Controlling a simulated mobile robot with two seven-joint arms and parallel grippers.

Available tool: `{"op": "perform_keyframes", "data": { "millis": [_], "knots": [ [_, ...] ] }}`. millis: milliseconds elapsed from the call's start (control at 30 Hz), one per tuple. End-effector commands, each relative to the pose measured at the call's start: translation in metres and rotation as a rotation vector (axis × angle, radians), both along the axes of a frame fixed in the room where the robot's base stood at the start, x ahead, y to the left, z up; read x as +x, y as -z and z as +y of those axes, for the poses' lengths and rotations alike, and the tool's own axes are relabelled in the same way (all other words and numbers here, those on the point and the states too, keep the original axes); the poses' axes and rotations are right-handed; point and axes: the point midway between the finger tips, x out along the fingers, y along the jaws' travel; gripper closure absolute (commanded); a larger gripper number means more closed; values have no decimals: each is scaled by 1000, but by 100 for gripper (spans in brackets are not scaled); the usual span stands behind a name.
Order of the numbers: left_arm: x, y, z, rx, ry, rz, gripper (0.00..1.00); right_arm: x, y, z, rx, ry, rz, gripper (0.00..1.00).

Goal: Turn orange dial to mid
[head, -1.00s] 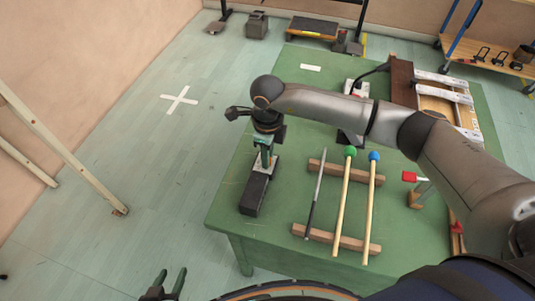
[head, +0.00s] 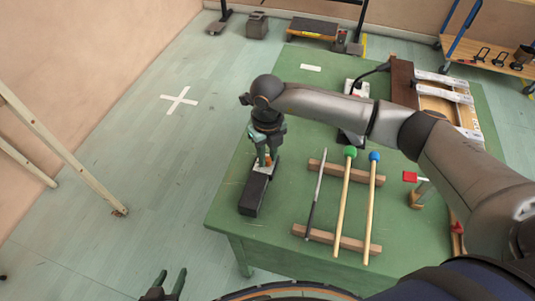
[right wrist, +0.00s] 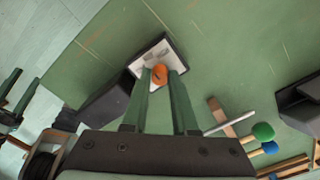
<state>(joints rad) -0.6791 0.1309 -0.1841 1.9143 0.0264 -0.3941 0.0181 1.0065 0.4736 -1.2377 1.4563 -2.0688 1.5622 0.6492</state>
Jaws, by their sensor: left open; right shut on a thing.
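The orange dial (right wrist: 160,73) sits on the pale top plate (right wrist: 150,56) of a dark box (head: 254,190) near the left edge of the green table. My right gripper (head: 264,160) reaches down onto it from above. In the right wrist view the two green fingers (right wrist: 163,80) are shut on the dial, one on each side. The gripper hides most of the dial in the head view, and its exact setting cannot be read. My left gripper (head: 172,282) is open and empty at the bottom edge, off the table.
A wooden rack (head: 327,237) right of the box holds a grey stick, a green-headed mallet (head: 345,190) and a blue-headed mallet (head: 371,200). A red-topped piece (head: 410,177) stands further right. My right arm spans above the table.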

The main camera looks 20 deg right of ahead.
Motion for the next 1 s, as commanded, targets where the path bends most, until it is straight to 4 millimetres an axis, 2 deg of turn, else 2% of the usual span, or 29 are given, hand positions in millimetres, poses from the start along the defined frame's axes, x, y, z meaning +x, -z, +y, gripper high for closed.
{"op": "perform_keyframes", "data": {
  "millis": [633, 667, 900, 1000],
  "knots": [
    [0, 0, 0, 0, 0, 0, 50, 1, -1, 0, 1, 61, -4, 100],
    [0, 0, 0, 0, 0, 0, 50, 1, -1, 0, 1, 61, -4, 72],
    [0, 0, 0, 1, 1, 0, 50, 1, -1, 0, 0, 60, -2, 45],
    [0, 0, 0, 1, 1, 0, 50, 1, 0, 0, 0, 60, -1, 43]
  ]
}}
